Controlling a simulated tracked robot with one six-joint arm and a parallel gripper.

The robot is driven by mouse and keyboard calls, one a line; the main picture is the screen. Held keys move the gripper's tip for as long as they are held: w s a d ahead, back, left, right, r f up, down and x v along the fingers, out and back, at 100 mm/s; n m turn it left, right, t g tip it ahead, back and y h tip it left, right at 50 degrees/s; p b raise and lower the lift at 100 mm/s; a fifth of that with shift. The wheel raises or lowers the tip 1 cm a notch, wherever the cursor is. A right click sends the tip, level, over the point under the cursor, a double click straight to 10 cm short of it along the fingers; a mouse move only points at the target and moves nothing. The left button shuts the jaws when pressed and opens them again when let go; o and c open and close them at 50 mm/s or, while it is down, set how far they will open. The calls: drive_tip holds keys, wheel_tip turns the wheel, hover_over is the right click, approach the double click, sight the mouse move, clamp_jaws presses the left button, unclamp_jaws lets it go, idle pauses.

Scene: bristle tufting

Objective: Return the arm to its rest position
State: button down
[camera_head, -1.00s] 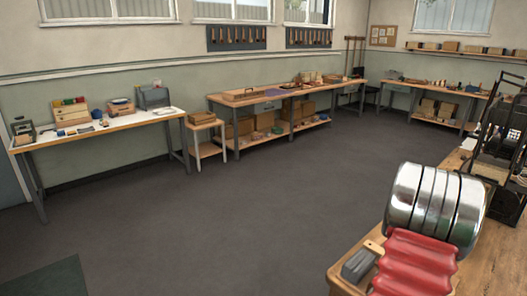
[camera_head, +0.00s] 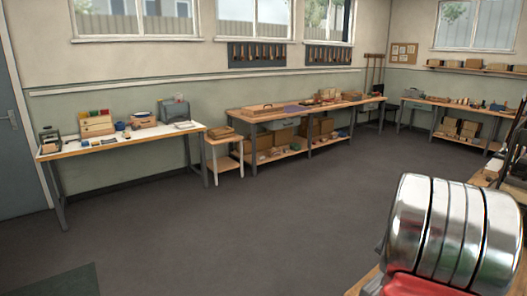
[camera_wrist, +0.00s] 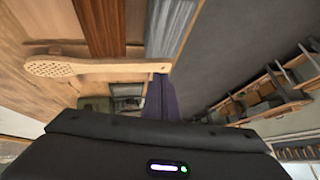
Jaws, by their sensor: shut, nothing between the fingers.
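The dark casing of my gripper (camera_wrist: 160,140) fills the bottom of the wrist view, with a small lit indicator on it. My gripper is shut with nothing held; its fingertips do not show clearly. Beyond the casing, a pale wooden brush body (camera_wrist: 95,68) lies crosswise. Its broad end at the left has many small holes, and its narrow handle end at the right has one hole. The brush is apart from the casing. My gripper cannot be made out in the head view.
A white-topped table (camera_head: 160,137) stands at the left, with a small stool (camera_head: 224,150) beside it. A long wooden bench (camera_head: 290,112) runs along the back wall, and another bench (camera_head: 455,106) is at the right. The dark floor between (camera_head: 210,235) is open.

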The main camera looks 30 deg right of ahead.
drive_tip(key=w+a+r+n+y, duration=0.2)
drive_tip(key=a+r+n, duration=0.15)
drive_tip(key=a, duration=0.95)
drive_tip(key=w+a+r+n+y, duration=0.2)
drive_tip(key=a+n, duration=0.2)
drive_tip(key=a, duration=0.8)
drive_tip(key=s+a+r+n+y, duration=0.1)
drive_tip(key=s+a+r+n, duration=0.1)
drive_tip(key=a, duration=0.8)
drive_tip(key=s+a+r+n+t, duration=0.1)
drive_tip(key=a+r+n, duration=0.3)
drive_tip(key=a, duration=0.6)
drive_tip(key=s+a+r+n+t+y, duration=0.1)
drive_tip(key=s+a+r+n, duration=0.2)
drive_tip(key=a, duration=0.7)
drive_tip(key=shift+r+y, duration=0.2)
drive_tip(key=shift+y, duration=0.1)
drive_tip(key=shift+s, duration=0.1)
